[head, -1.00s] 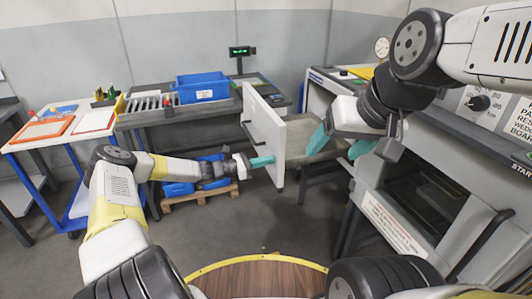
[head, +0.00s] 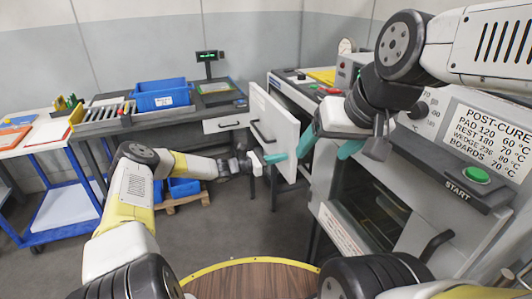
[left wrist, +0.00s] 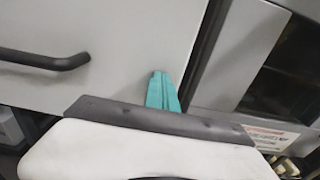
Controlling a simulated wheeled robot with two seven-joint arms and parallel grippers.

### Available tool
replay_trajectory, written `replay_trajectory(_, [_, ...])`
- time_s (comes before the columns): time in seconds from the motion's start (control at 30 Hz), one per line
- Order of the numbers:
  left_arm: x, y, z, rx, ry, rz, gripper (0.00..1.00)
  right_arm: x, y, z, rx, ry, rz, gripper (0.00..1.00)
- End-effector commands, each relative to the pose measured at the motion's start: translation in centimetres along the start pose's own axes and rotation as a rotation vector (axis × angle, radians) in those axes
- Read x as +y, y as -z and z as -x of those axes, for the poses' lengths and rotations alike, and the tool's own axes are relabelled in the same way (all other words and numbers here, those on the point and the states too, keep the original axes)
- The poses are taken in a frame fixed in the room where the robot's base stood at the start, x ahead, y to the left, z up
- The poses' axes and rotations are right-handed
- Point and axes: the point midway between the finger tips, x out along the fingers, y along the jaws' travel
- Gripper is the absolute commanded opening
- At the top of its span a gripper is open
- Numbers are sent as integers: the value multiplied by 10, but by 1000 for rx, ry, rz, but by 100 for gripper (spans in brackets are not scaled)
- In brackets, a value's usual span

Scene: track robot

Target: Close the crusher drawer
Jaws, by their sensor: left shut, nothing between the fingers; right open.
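The crusher drawer has a pale front panel (head: 284,112) with a dark bar handle, left of the machine body (head: 318,92) in the head view. The panel stands near the body; my right gripper partly hides the space between them. My left gripper (head: 274,158) is shut and empty, its teal tips at the lower part of the panel. In the left wrist view the shut teal fingers (left wrist: 162,90) point at the panel (left wrist: 130,40), right of the handle (left wrist: 45,60) and near the panel's edge; contact is unclear. My right gripper (head: 326,146) is open and empty beside the panel.
A bench with a blue bin (head: 162,95) and rollers stands behind to the left, with a small drawer (head: 226,123) under it. A blue-framed cart (head: 62,195) is at far left. The post-cure oven with a green button (head: 476,175) is close at right.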

Motion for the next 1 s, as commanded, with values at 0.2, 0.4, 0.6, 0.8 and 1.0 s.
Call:
replay_trajectory(0.2, [-2,0,-51,-1,3,-1,0,0,0,0,0,0,0,72])
replay_trajectory(0.4, [-1,0,-75,0,1,-1,0,0,0,0,0,0,0,72])
replay_trajectory(0.6, [0,0,-83,0,0,0,0,0,0,0,0,0,0,72])
replay_trajectory(0.8, [0,-1,-85,0,-1,0,0,0,0,0,0,0,0,72])
replay_trajectory(1.0, [0,-2,-85,-2,-2,0,0,0,0,0,0,0,0,72])
